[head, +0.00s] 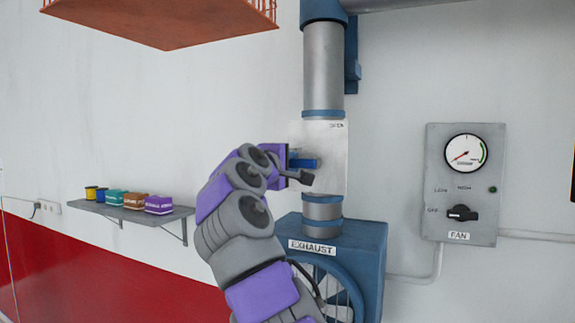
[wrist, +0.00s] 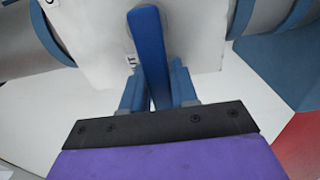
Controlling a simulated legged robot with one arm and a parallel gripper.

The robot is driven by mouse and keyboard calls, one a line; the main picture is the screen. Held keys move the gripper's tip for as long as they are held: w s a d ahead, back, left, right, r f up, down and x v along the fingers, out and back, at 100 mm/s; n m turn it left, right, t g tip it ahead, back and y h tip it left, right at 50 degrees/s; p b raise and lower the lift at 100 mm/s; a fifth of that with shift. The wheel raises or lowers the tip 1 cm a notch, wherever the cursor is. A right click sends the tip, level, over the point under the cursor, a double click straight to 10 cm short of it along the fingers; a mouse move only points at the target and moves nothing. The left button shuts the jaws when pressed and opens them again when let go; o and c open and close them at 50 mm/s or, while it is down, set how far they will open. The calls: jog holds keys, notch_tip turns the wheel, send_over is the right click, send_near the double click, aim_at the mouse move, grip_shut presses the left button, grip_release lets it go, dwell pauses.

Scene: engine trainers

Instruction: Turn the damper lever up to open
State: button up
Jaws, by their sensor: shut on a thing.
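The damper lever (wrist: 150,50) is a blue bar in front of a pale plate (head: 335,160) on the vertical exhaust duct. The word OPEN is at the plate's top right. My gripper (head: 300,162) is at the plate, and my arm hides part of this area in the head view. In the wrist view, the blue fingers of my gripper (wrist: 155,88) stand on both sides of the lever and are shut on it. The lever's exact angle is hard to tell in the head view.
A blue EXHAUST fan housing (head: 366,240) stands below the duct (head: 323,75). A grey FAN box (head: 465,220) with gauge and knob is on the wall at right. A shelf (head: 130,213) with several small containers is at left. An orange rack (head: 160,22) hangs above.

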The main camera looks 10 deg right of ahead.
aim_at(316, 140)
jog(key=shift+d, duration=0.15)
jog(key=shift+c, duration=0.7)
jog(key=shift+a+f, duration=0.15)
jog(key=shift+a, duration=0.05)
grip_shut()
